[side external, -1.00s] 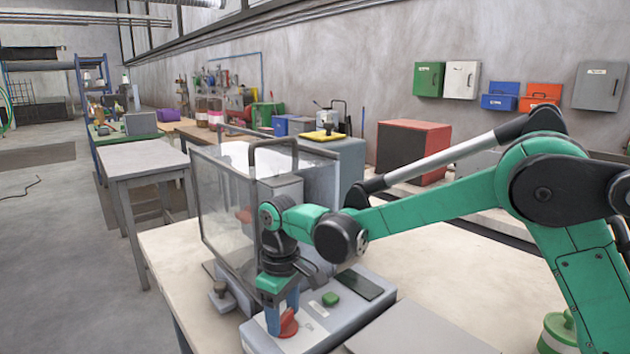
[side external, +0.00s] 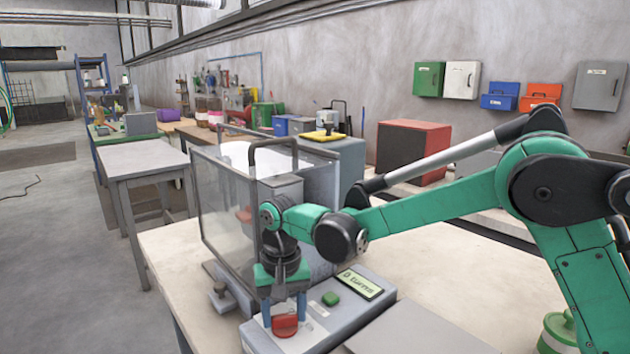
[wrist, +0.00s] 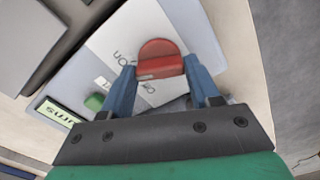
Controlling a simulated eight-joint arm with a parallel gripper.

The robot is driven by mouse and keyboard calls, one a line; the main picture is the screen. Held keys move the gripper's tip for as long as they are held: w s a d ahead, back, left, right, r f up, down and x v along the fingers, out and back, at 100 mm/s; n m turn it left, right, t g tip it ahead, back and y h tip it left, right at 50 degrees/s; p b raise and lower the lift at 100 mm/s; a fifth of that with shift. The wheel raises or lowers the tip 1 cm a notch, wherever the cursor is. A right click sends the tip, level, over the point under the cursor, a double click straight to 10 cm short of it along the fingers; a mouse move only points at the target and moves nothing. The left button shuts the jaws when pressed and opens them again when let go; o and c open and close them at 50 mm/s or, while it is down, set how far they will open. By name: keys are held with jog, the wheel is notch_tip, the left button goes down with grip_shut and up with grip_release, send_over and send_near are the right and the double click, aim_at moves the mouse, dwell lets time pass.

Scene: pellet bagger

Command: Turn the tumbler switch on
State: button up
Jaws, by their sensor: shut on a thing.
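The red tumbler switch (side external: 285,325) sits on the white plate at the front of the pellet bagger's grey control panel (side external: 335,318). My gripper (side external: 284,312) is over it with blue fingers on either side, shut on the red knob. In the wrist view the red switch (wrist: 159,58) lies between the two blue fingertips, with "On" lettering beside it on the white plate. The display (side external: 360,284) is lit pale green with dark text, and a green button (side external: 331,299) is beside it.
The clear-walled bagger hopper (side external: 225,205) with a dark handle stands close behind my gripper. A flat grey plate (side external: 420,330) lies to the right on the workbench. A green container (side external: 558,332) stands at the lower right. The bench behind the panel is largely clear.

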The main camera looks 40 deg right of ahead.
aim_at(284, 314)
jog(key=shift+m, duration=0.6)
jog(key=o, duration=1.3)
jog(key=shift+r, duration=2.8)
